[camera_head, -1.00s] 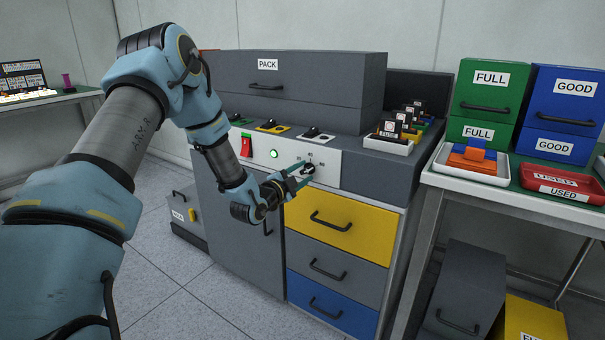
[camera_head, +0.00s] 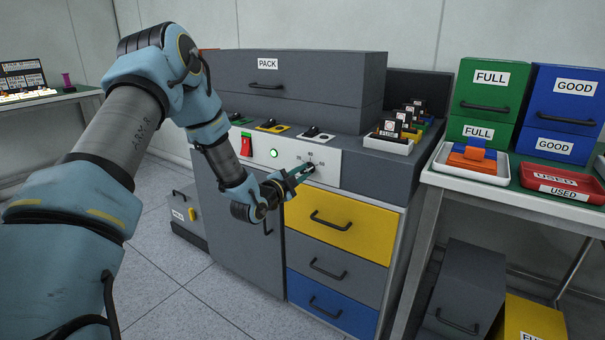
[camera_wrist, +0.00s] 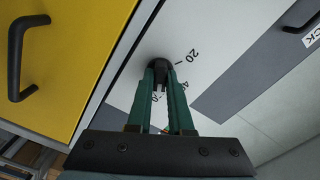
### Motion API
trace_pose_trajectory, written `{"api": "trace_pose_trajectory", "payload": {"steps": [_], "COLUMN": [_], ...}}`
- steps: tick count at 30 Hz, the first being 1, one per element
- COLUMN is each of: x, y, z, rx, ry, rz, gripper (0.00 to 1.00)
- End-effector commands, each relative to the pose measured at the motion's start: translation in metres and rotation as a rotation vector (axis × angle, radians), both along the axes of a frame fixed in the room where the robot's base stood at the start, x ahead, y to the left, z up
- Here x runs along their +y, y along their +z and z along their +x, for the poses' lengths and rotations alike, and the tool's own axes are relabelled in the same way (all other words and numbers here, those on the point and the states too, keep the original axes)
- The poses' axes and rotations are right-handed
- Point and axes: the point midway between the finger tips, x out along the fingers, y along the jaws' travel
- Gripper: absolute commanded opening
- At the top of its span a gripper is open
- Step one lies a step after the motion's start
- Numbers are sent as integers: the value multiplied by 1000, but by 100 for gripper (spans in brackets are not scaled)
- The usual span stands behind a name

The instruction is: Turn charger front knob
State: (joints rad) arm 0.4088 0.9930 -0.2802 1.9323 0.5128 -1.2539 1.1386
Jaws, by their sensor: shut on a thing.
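The charger (camera_head: 330,163) is a grey cabinet with a white front panel. Its black front knob (camera_wrist: 158,70) sits on that panel, with printed numbers such as 20 around it in the wrist view. My gripper (camera_wrist: 160,82) has green fingers, one on each side of the knob, and is shut on it. In the head view my gripper (camera_head: 306,170) reaches the panel's right part from the left and largely hides the knob. The knob's exact pointing is hard to read.
A red switch (camera_head: 246,144) and a lit green lamp (camera_head: 274,153) are left on the same panel. A yellow drawer (camera_head: 341,222) with a black handle lies just below. A white tray (camera_head: 388,144) with small packs stands above right.

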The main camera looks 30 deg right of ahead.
Motion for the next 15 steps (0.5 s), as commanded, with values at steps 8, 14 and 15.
{"api": "trace_pose_trajectory", "payload": {"steps": [8,14,15], "x": [0,1,1], "y": [-1,-2,-3], "z": [0,0,0], "rx": [20,93,116], "ry": [-1,0,1], "rz": [-10,-50,-62], "gripper": [0,0,0]}}
